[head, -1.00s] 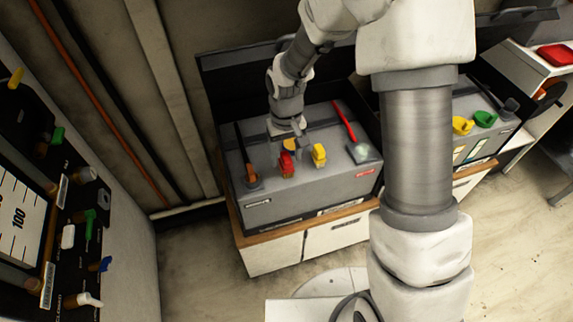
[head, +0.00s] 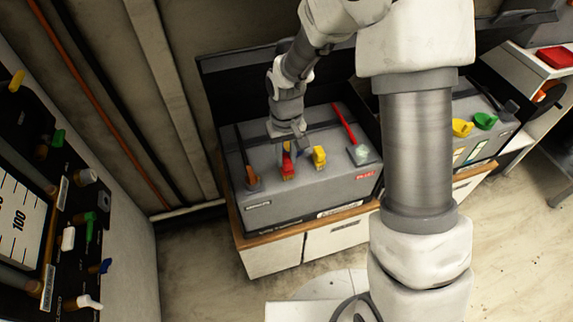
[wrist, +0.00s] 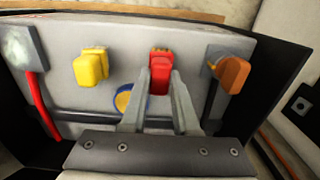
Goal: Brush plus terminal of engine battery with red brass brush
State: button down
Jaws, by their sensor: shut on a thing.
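The red brush (head: 288,170) stands on top of the grey battery (head: 300,200), near its front edge. In the wrist view the red brush (wrist: 160,72) is between my fingertips. My gripper (wrist: 161,85) is shut on it; in the head view my gripper (head: 291,155) reaches down from behind. The terminal with the red cable has a pale, crusted clamp (head: 361,154) at the battery's right side, above a small red label (head: 365,175). It shows at the far left of the wrist view (wrist: 24,48).
A yellow piece (head: 319,157) stands just right of the red brush. An orange-brown terminal clamp (head: 252,178) with a dark cable is at the left. The open lid stands behind the battery. A panel (head: 30,215) with coloured knobs is at far left.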

aim_at(286, 159)
jog(key=shift+r+p, duration=2.2)
jog(key=shift+r, duration=0.8)
jog(key=shift+s, duration=0.1)
